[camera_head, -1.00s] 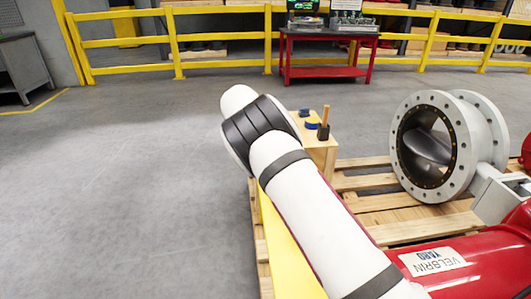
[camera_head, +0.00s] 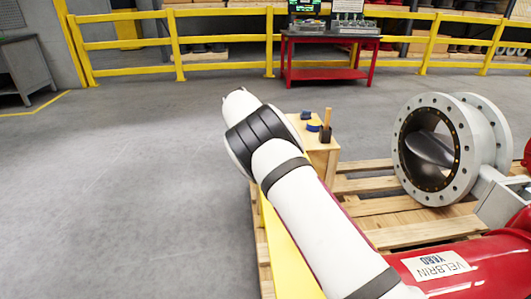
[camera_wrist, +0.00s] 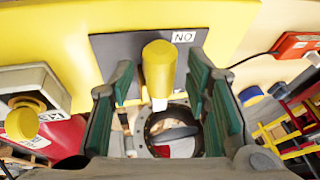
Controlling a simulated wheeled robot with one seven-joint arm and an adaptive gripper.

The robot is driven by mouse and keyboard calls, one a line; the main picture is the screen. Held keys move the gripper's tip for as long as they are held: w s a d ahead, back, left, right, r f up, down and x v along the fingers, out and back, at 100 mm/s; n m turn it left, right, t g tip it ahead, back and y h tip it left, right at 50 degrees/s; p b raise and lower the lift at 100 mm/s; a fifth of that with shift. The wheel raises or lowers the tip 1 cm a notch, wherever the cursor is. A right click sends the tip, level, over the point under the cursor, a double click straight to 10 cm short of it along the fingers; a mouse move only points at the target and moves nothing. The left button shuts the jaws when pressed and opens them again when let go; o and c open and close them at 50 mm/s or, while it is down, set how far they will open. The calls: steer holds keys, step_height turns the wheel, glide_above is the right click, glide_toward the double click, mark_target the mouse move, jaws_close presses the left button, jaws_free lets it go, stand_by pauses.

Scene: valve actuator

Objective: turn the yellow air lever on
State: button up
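The yellow air lever (camera_wrist: 158,72) shows in the wrist view as a rounded yellow handle in front of a dark grey plate (camera_wrist: 112,52). A white label (camera_wrist: 184,36), reading ON upside down, is on the plate right of the lever's top. My gripper (camera_wrist: 160,82) is open, with green-padded fingers on the left and right of the lever. Gaps show between lever and pads. The lever's lower mounting is partly hidden. In the head view my arm hides the lever and gripper.
A yellow panel (camera_wrist: 50,30) surrounds the plate. A second yellow knob (camera_wrist: 21,124) on a grey box is at left. A red box (camera_wrist: 296,45) is at right. In the head view, a flanged valve (camera_head: 460,187) stands on a wooden pallet (camera_head: 385,207); floor at left is clear.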

steer(key=v, duration=1.2)
